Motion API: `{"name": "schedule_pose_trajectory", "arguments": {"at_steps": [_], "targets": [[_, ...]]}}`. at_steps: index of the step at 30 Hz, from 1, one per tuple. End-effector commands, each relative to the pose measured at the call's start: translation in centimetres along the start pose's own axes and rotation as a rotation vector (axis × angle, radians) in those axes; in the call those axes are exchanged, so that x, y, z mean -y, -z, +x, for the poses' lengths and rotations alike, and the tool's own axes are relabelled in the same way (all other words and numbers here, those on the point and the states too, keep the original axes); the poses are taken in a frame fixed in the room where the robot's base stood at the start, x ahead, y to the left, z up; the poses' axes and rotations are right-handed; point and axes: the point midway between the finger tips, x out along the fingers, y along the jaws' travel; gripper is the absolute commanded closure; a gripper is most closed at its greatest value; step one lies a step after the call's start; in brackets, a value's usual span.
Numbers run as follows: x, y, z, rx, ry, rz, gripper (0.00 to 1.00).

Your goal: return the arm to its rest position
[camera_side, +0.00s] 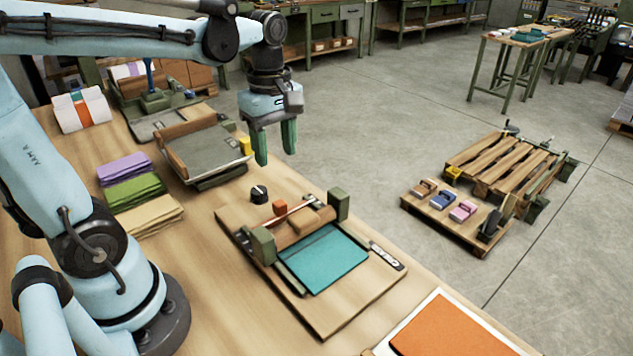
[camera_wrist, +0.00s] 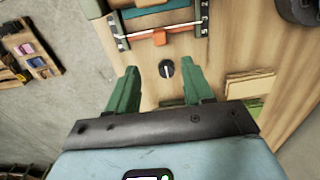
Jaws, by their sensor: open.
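My gripper (camera_side: 275,145) hangs from my arm above the far right edge of the workbench (camera_side: 190,250), pointing down. Its two green fingers are apart with nothing between them in the side view. In the wrist view, the open fingers of my gripper (camera_wrist: 163,88) frame a black knob (camera_wrist: 166,68) lying on the bench well below, not touched. The knob (camera_side: 259,194) also shows in the side view, behind the board with the teal sheet.
A wooden board (camera_side: 335,315) holds a teal sheet (camera_side: 325,258), posts and an orange block (camera_side: 280,207). A grey press board (camera_side: 210,155) stands at the back. Purple, green and tan stacks (camera_side: 135,192) lie left. An orange sheet (camera_side: 455,332) is at front right. Pallets (camera_side: 505,165) stand on the floor.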

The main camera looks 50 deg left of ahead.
Motion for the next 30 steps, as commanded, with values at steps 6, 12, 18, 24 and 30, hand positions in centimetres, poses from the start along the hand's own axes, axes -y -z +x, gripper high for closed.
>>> {"name": "schedule_pose_trajectory", "arguments": {"at_steps": [6,12,18,24,30], "targets": [[0.0,0.0,-0.1,0.0,0.0,0.0,0.49],[0.1,-0.1,-0.1,-0.002,-0.012,0.031,0.49],[0.8,-1.4,0.4,-0.043,-0.137,0.36,0.49],[1.5,-3.2,1.2,-0.179,-0.319,0.879,0.49],[2.0,-4.6,2.0,-0.362,-0.441,1.3,0.49]]}}
